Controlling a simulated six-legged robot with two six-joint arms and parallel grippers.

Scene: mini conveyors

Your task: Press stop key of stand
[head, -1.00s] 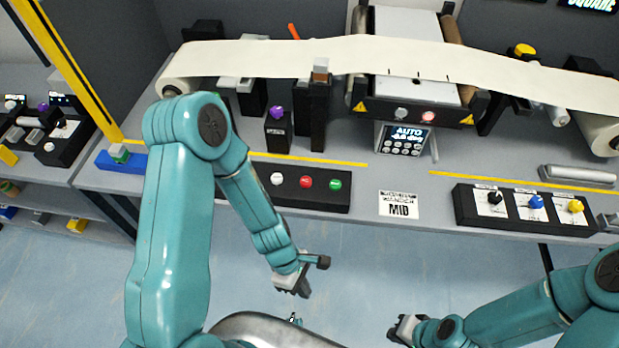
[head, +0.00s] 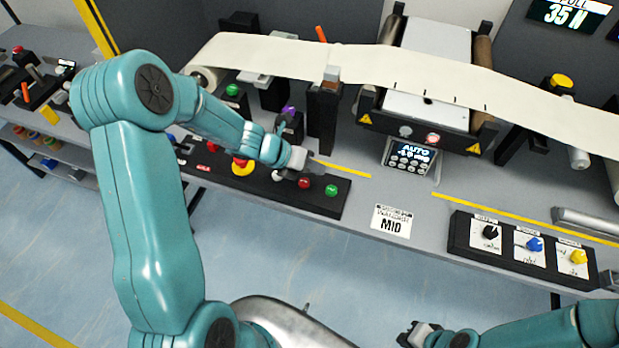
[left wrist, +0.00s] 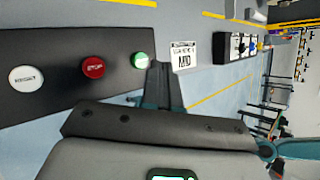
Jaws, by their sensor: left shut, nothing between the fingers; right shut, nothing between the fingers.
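A black key box (head: 340,206) on the bench's front edge carries a white key, a red key (head: 304,183) and a green key (head: 331,190). In the left wrist view the red key (left wrist: 94,68) reads STOP. The white key (left wrist: 27,79) seems to read RESET, and the green key (left wrist: 140,61) stands beside my finger. My left gripper (head: 292,170) is shut and empty, over the box close to the white and red keys. I cannot tell whether it touches them. My right gripper (head: 412,335) is shut, low in front of the bench.
A red-and-yellow mushroom button (head: 243,166) sits left of my left gripper. A MID sign (head: 391,221) and a three-knob panel (head: 520,243) lie to the right. A black post (head: 322,118) and the cream web (head: 280,55) stand behind. Floor in front is clear.

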